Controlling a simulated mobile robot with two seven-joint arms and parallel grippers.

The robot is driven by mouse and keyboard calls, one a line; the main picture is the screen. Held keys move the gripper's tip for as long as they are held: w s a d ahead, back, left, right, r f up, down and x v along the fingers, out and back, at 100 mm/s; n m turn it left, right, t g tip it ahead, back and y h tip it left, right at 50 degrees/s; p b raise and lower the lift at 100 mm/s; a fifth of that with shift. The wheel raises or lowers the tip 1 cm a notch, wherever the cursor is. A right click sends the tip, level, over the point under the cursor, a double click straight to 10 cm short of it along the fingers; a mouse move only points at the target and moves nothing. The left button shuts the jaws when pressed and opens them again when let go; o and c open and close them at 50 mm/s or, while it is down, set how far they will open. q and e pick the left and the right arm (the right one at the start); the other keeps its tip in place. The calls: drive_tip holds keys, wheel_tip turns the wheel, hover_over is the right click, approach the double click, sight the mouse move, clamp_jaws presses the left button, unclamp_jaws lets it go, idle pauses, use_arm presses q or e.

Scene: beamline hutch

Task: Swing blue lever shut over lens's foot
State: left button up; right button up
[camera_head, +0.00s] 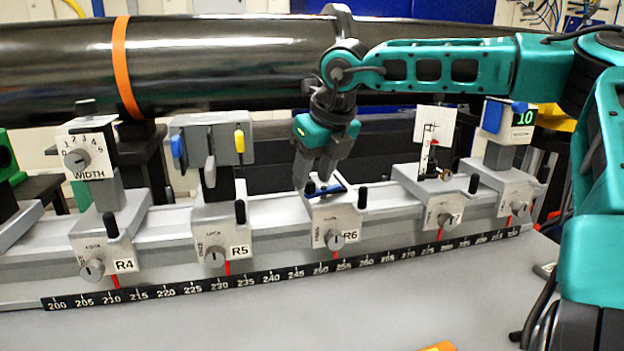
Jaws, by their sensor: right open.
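My right gripper (313,180) comes down from above onto the R6 carriage (337,222). Its two dark fingers point downward with a narrow gap between them, open, and I see nothing held there. A blue lever (328,190) lies roughly flat across the top of the R6 carriage, right at the fingertips. I cannot tell whether the fingers touch it. The fingers partly cover the carriage top. I cannot make out a lens or its foot there. My left gripper is not in view.
The R4 (107,238), R5 (222,230) and R7 (441,212) carriages share the rail. R5 bears a grey box (222,140) with blue and yellow parts; R7 bears a white card (432,122). A large dark pipe (225,65) runs behind. The front table (300,315) is mostly clear.

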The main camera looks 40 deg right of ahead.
drive_tip(key=shift+w+f, duration=0.3)
drive_tip(key=shift+f, duration=0.3)
drive_tip(key=shift+c, duration=0.3)
clamp_jaws()
